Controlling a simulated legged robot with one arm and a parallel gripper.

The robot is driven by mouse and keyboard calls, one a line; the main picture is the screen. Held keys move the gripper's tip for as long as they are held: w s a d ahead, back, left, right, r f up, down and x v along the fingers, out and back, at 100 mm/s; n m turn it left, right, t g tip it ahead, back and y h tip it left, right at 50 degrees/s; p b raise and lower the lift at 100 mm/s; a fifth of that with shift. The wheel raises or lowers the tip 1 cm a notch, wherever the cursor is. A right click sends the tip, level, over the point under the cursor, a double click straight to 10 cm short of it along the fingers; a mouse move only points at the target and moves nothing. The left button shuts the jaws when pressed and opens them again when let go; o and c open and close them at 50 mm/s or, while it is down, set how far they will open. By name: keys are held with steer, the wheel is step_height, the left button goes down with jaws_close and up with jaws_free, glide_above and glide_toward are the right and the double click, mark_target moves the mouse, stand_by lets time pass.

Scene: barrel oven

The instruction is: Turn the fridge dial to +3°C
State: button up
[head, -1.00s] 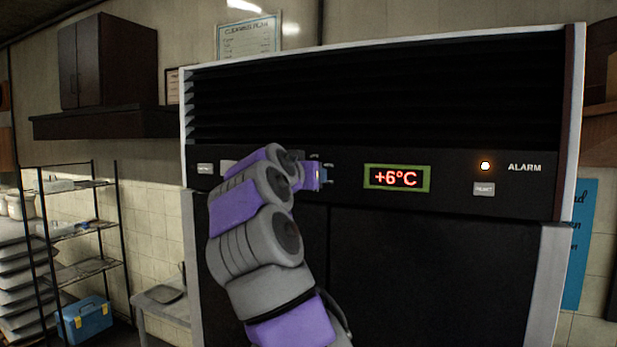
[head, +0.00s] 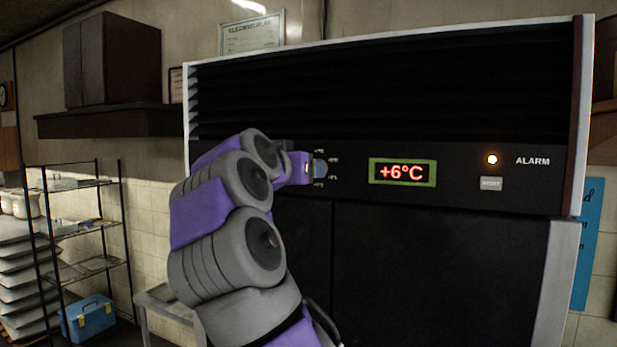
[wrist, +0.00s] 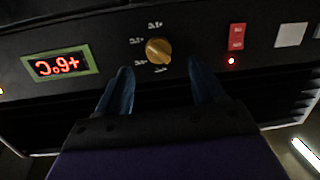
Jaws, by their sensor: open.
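The fridge display (head: 402,172) reads +6°C in red digits inside a green frame. It also shows upside down in the wrist view (wrist: 61,65). The dial (wrist: 158,50) is a small gold-brown knob with temperature marks beside it. In the head view my arm and gripper (head: 318,169) largely hide it, with a few marks showing around the fingers. In the wrist view my gripper (wrist: 162,80) is open. Its two blue fingers lie apart on either side of the dial, with the knob in the gap just ahead of the tips. I cannot tell whether they touch it.
An orange alarm light (head: 492,160) glows above a white button (head: 491,184) on the black fridge panel. A red switch (wrist: 237,37) with a small red light is beside the dial. A wire shelf rack (head: 90,230) and a blue box (head: 88,318) stand left.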

steer(key=v, duration=1)
steer(key=shift+s+a+b, duration=0.25)
steer(key=shift+b, duration=0.1)
